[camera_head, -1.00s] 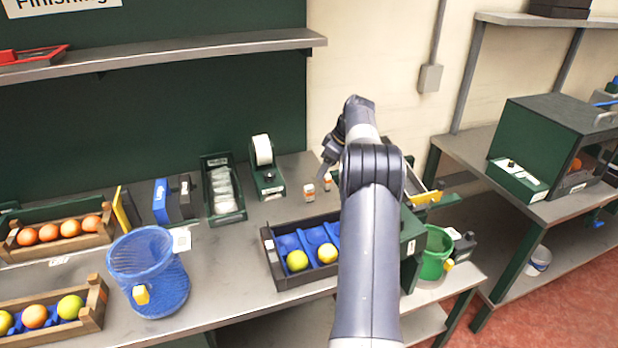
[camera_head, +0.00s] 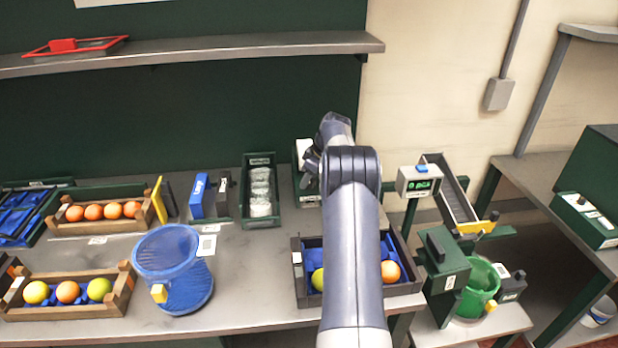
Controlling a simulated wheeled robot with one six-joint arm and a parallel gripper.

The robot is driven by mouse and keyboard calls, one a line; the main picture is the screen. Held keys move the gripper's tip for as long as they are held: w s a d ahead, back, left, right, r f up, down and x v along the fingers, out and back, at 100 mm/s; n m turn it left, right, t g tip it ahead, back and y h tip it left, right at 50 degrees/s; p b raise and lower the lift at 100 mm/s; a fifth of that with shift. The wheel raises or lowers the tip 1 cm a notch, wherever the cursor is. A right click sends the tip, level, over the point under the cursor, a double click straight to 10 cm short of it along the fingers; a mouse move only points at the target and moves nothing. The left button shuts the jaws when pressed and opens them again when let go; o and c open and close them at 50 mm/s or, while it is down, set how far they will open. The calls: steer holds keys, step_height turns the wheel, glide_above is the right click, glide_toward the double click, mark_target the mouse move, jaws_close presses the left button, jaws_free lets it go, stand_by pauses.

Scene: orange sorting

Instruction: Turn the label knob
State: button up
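The label dispenser (camera_head: 301,185), a dark green box with a white label roll (camera_head: 304,148), stands at the back of the bench. My arm and gripper cover much of its right side. Its knob is hidden behind my gripper in this view. My gripper (camera_head: 311,168) is at the dispenser, just in front of or above its right part; whether it touches cannot be told. Its dark fingers are small and partly behind my wrist, so their opening does not show.
A green tray of white packets (camera_head: 260,215) stands left of the dispenser. A blue mesh basket (camera_head: 175,268) and crates of fruit are further left. A dark fruit tray (camera_head: 301,290) lies under my arm. A scale-like display box (camera_head: 420,181) and chute stand right.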

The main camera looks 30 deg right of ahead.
steer(key=c, duration=0.5)
steer(key=m+b, duration=0.1)
steer(key=m, duration=0.1)
steer(key=m+h+b, duration=0.1)
steer(key=shift+m+t+h, duration=0.3)
steer(key=shift+m, duration=0.1)
steer(key=m+h, duration=0.1)
steer(key=m, duration=0.2)
steer(key=shift+m, duration=0.3)
steer(key=m+h, duration=0.1)
steer(key=m, duration=0.1)
steer(key=m+g+h, duration=0.1)
steer(key=m, duration=0.2)
steer(key=m+g+h, duration=0.1)
steer(key=m, duration=0.4)
steer(key=shift+h, duration=0.3)
